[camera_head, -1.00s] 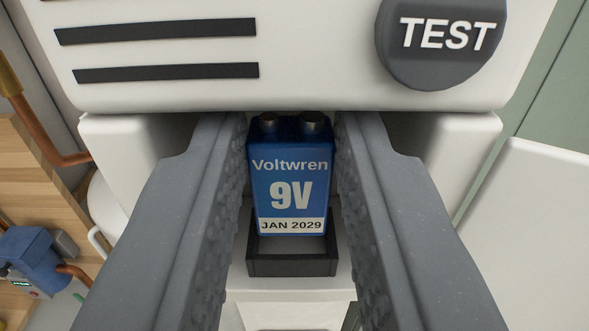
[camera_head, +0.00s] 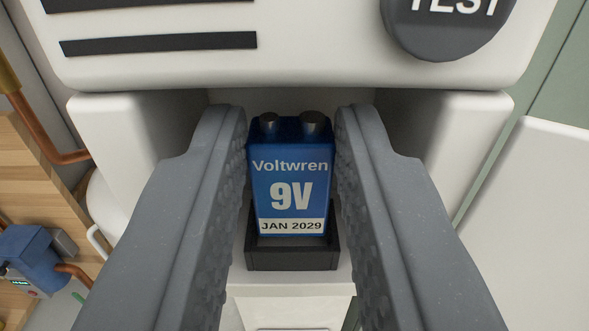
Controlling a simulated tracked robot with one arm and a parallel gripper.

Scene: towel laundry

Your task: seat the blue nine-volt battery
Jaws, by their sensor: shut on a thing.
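The blue nine-volt battery (camera_head: 290,190) stands upright in the middle of the view. Its label reads Voltwren, 9V, JAN 2029, and its two metal terminals point up. My gripper (camera_head: 290,135) is shut on it, one grey ribbed finger on each side. A small black open tray (camera_head: 292,259) is at the battery's lower end, on a white ledge. The battery's lower edge shows just behind the tray's front wall; I cannot tell whether it touches the tray floor.
A white housing with dark slots (camera_head: 160,43) and a round grey TEST button (camera_head: 448,22) overhangs the battery. White walls flank the recess on both sides. At lower left are a copper pipe (camera_head: 45,140) and a blue device (camera_head: 28,255).

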